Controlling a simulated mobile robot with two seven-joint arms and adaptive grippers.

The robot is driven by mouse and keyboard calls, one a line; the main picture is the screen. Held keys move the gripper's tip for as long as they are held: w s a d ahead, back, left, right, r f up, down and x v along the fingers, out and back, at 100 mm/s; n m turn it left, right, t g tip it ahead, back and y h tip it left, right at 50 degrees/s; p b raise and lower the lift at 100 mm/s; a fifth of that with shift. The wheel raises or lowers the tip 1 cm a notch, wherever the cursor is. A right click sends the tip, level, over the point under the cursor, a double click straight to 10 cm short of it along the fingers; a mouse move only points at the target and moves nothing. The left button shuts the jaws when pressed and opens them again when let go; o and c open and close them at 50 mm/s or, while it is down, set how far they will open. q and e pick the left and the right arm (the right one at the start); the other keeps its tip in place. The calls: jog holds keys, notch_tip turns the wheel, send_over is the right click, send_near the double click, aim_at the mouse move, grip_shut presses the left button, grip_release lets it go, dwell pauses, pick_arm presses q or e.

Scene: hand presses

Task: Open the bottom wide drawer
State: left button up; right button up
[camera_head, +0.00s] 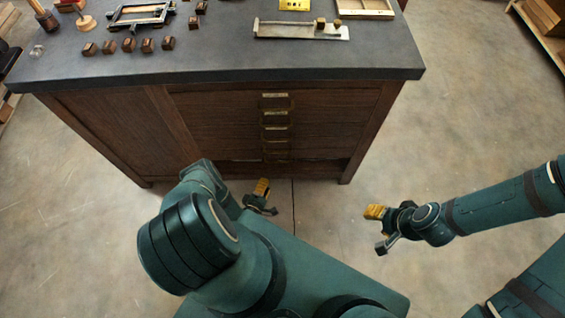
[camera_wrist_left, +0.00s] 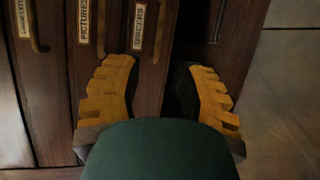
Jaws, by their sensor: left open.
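The dark wooden cabinet (camera_head: 215,120) has a stack of wide drawers with labels and pull handles down their middle. The bottom wide drawer (camera_head: 315,167) is in shadow near the floor; I cannot tell whether it is shut flush. My left gripper (camera_head: 261,197) is low in front of the drawers, partly behind my own arm. In the left wrist view its yellow fingers (camera_wrist_left: 160,95) are spread, with nothing between them. A drawer handle (camera_wrist_left: 159,35) with a label lies ahead between the fingertips, apart from them. My right gripper (camera_head: 378,229) looks open and empty, right of the cabinet front.
The cabinet's dark top (camera_head: 215,60) carries small wooden blocks (camera_head: 128,45), a metal tray (camera_head: 300,30) and a frame tool (camera_head: 140,15). The concrete floor (camera_head: 460,110) is clear right of the cabinet. A wooden shelf (camera_head: 540,35) stands at the far right.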

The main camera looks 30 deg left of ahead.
aim_at(277, 162)
pick_arm(q)
jog(key=shift+b+x, duration=1.65)
jog(key=shift+x, duration=5.2)
jog(key=shift+o, duration=0.3)
grip_shut()
